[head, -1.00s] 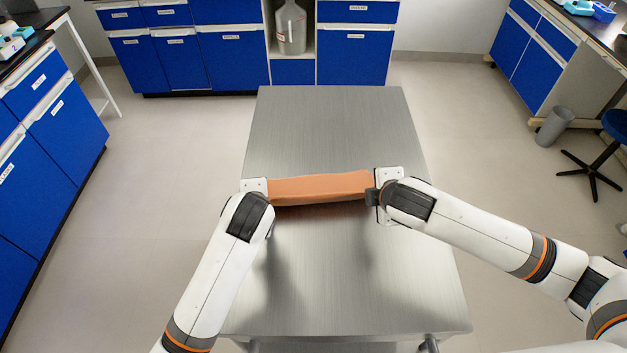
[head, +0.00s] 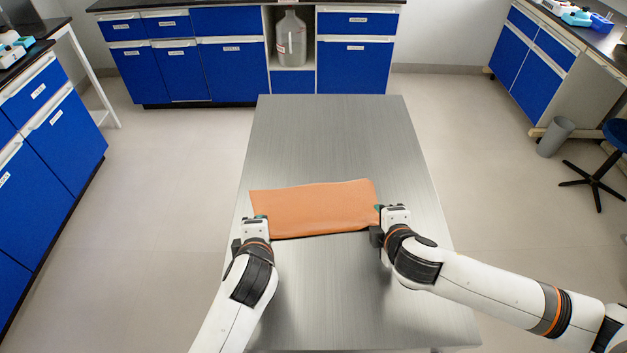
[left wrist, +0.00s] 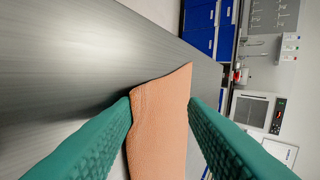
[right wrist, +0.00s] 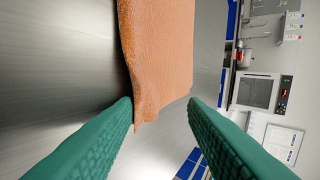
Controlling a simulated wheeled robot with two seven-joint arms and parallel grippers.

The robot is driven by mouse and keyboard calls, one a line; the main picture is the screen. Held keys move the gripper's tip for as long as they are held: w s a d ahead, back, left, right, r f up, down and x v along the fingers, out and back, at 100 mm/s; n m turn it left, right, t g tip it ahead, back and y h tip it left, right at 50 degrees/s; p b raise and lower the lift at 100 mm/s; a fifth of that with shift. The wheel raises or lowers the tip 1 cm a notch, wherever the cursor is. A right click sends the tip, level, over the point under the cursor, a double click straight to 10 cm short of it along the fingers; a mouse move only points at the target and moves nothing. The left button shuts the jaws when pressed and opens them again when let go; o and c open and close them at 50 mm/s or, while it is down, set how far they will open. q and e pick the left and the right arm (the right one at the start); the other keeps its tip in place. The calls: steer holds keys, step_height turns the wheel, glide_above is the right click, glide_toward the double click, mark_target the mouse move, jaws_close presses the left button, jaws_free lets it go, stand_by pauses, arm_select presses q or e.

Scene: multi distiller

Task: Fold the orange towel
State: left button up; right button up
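The orange towel (head: 313,208) lies as a flat, wide strip across the metal table (head: 330,140). Whether it is in layers I cannot tell. My left gripper (head: 256,218) is at its near left corner. In the left wrist view the two green fingers are spread wide, with the towel (left wrist: 160,125) showing between them. My right gripper (head: 379,208) is at its right edge. In the right wrist view its green fingers are also spread, and a corner of the towel (right wrist: 155,60) hangs just beyond and between the tips.
The table is bare beyond the towel and in front of it. Blue cabinets (head: 233,65) stand behind the table, with a large clear bottle (head: 291,40) in an opening. A grey bin (head: 555,137) and a stool (head: 597,180) stand on the floor at right.

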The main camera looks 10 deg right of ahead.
arm_select(q)
steer(key=shift+r, duration=0.25)
arm_select(e)
steer(key=shift+r, duration=0.25)
arm_select(q)
steer(key=s+r, duration=0.6)
steer(key=r, duration=0.2)
steer(key=shift+r, duration=0.25)
arm_select(e)
steer(key=s+r, duration=0.6)
steer(key=r, duration=0.2)
steer(key=shift+r, duration=0.25)
